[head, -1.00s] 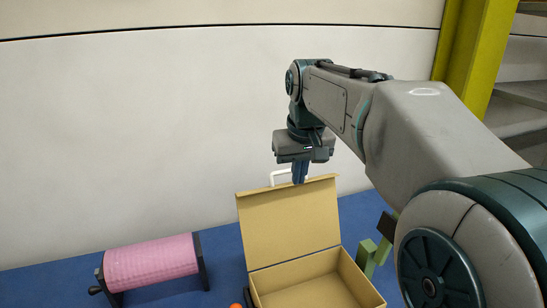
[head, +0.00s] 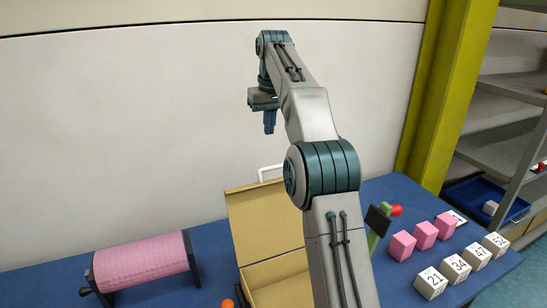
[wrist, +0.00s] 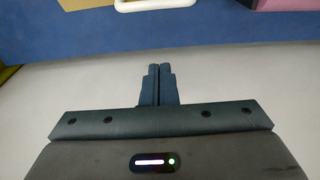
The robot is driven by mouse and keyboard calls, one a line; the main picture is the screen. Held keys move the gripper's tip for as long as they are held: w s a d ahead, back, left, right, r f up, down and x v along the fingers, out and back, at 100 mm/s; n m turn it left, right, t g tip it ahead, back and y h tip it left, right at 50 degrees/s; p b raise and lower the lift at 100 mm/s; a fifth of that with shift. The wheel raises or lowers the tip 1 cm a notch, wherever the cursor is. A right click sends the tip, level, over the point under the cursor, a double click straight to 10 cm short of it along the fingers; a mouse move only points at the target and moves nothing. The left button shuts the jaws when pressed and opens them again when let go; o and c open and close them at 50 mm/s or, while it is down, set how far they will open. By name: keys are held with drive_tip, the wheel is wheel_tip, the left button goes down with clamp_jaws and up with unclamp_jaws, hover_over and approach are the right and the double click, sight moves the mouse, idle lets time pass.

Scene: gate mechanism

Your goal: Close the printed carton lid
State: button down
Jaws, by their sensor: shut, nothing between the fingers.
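The tan carton stands on the blue table with its lid (head: 265,222) raised, leaning back from the open box (head: 275,283). A white handle (head: 270,172) shows at the lid's top edge, and it also shows in the wrist view (wrist: 143,5). My arm hides the carton's right part in the head view. My gripper (head: 269,131) is above and behind the lid, apart from it, pointing down. In the wrist view the gripper's two fingers (wrist: 158,72) are together, with nothing between them.
A pink roller (head: 142,264) on a dark stand is left of the carton. An orange object (head: 227,303) lies near its front. Pink blocks (head: 425,235) and numbered white blocks (head: 455,267) stand at the right. A wall (head: 130,120) is behind; a yellow post (head: 440,90) rises at the right.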

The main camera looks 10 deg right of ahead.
wheel_tip(320, 180, down, 9)
drive_tip(key=s+b, duration=0.2)
drive_tip(key=shift+s+d+r, duration=0.15)
drive_tip(key=shift+s+d, duration=0.05)
drive_tip(key=shift+s, duration=0.05)
idle(0.3)
drive_tip(key=shift+s+d+b, duration=0.1)
drive_tip(key=shift+s+b, duration=0.05)
drive_tip(key=shift+b, duration=0.15)
